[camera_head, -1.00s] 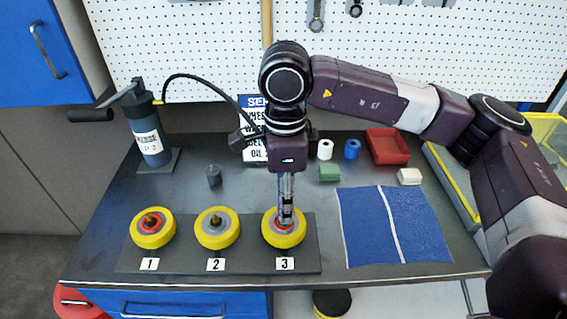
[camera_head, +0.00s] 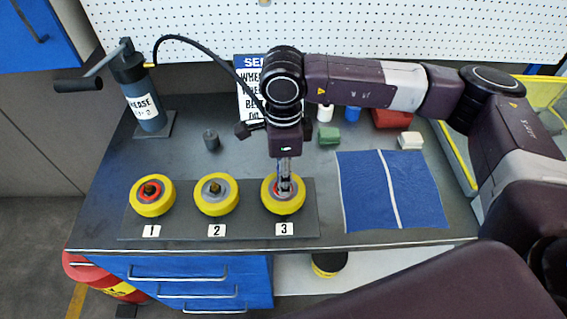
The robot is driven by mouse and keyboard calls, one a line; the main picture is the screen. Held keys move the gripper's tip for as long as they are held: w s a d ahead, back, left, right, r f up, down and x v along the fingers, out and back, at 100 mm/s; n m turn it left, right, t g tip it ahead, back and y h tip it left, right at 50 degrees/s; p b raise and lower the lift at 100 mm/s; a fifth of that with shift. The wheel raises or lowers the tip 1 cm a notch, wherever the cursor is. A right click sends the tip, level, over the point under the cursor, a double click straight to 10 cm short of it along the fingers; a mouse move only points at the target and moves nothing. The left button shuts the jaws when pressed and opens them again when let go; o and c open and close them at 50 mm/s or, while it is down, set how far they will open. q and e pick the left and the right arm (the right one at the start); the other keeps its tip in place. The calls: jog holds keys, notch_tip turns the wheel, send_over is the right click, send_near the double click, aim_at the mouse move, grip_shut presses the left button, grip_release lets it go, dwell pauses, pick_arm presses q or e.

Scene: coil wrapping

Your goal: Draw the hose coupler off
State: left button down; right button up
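The grease pump (camera_head: 142,92) stands at the back left of the bench. Its black hose (camera_head: 195,42) arcs right and passes behind my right arm, so its end is hidden. My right gripper (camera_head: 285,184) points straight down at the hub of yellow wheel 3 (camera_head: 270,206). Its silver fingers are close together around a slim piece, seemingly the hose coupler, which I can hardly make out between them. I cannot tell if it still touches the wheel's fitting. Wheel 1 (camera_head: 140,208) and wheel 2 (camera_head: 205,209) show bare fittings. My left gripper is out of view.
The wheels sit on a dark mat (camera_head: 250,232) with number tags. A blue cloth (camera_head: 362,190) lies to the right. Green (camera_head: 329,135) and white (camera_head: 410,141) blocks, a red bin (camera_head: 392,118) and a sign (camera_head: 248,75) are behind. A small dark cylinder (camera_head: 211,140) stands behind wheel 2.

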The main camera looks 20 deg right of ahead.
jog(key=shift+s, duration=0.1)
grip_shut()
dwell(0.5)
